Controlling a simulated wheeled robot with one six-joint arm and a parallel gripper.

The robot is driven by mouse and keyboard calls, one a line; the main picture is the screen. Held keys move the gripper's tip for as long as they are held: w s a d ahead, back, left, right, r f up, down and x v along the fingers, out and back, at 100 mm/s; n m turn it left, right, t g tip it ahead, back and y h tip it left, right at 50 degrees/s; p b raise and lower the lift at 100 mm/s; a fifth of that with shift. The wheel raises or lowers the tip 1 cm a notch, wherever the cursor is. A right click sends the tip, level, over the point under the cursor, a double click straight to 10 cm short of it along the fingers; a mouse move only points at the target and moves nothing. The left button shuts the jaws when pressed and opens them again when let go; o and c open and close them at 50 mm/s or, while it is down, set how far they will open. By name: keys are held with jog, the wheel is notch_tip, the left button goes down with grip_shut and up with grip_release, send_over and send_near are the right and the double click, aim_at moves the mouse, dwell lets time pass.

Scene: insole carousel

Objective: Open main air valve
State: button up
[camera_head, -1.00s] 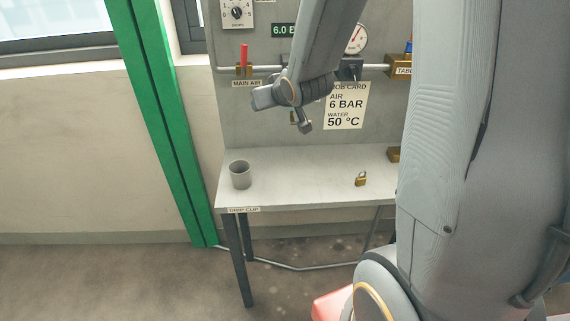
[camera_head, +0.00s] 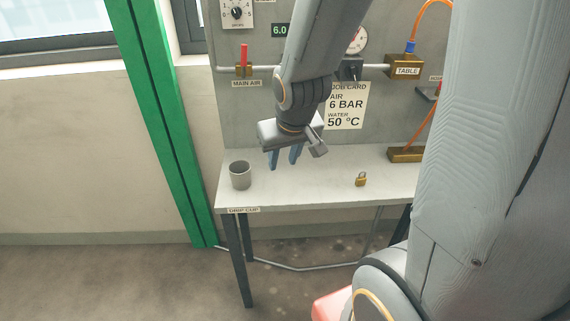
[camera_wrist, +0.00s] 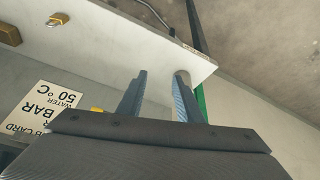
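The main air valve (camera_head: 244,70) sits on the pipe at the left of the grey panel, above the MAIN AIR label (camera_head: 246,84). Its red lever (camera_head: 243,53) stands upright, across the horizontal pipe. My gripper (camera_head: 283,166) points down in front of the panel, over the bench, below and to the right of the valve. In the wrist view its two fingers (camera_wrist: 160,98) are apart with nothing between them. The valve cannot be made out in the wrist view.
A grey cup (camera_head: 240,175) and a brass padlock (camera_head: 361,179) are on the bench (camera_head: 310,190). The job card (camera_head: 346,106), gauge (camera_head: 357,40) and brass TABLE block (camera_head: 404,67) are on the panel. A green post (camera_head: 160,120) stands at left.

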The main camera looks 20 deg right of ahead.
jog(key=shift+s+a+f+g, duration=0.1)
jog(key=shift+s+f+g, duration=0.1)
jog(key=shift+s, duration=0.25)
jog(key=shift+s+a+f+g, duration=0.1)
jog(key=shift+s+g, duration=0.1)
jog(key=shift+s, duration=0.25)
